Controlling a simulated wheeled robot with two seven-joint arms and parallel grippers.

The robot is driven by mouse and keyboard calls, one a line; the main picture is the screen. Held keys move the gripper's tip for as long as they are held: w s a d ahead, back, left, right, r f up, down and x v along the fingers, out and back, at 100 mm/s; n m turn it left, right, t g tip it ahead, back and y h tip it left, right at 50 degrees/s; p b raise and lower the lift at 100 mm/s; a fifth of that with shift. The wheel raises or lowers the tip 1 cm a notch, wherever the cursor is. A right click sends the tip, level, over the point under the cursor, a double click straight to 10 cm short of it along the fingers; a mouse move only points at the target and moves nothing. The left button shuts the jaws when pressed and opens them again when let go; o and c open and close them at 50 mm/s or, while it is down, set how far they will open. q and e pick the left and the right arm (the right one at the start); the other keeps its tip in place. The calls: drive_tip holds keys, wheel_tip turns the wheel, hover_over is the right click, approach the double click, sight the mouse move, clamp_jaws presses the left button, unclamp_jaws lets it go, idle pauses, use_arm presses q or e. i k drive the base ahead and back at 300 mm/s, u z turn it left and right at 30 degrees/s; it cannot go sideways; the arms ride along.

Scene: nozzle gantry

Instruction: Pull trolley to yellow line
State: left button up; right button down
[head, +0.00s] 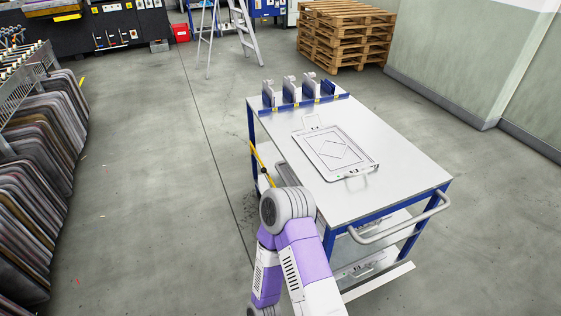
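The trolley (405,170) stands right of centre in the head view, with a light grey top and a blue frame. A curved grey handle (400,222) runs along its near edge. Another grey bar (285,172) shows at its left side, partly behind my arm. My purple and white arm rises from the bottom centre and covers the trolley's near left corner. No gripper fingers show, so I cannot tell whether a gripper touches the trolley. A short yellow strip (258,158) shows beside the trolley's left edge; I cannot tell whether it is a floor line.
A flat framed plate (338,152) lies on the trolley top, and a blue rack (300,98) with several holders stands along its far edge. Racked panels (35,190) line the left. Pallets (345,35) and a stepladder (240,30) stand behind. Floor left of the trolley is clear.

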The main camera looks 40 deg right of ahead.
sight(405, 176)
drive_tip(key=z, duration=2.4)
drive_tip(key=k, duration=0.65)
drive_tip(key=z, duration=0.35)
drive_tip(key=i, duration=1.45)
drive_tip(key=u, duration=0.95)
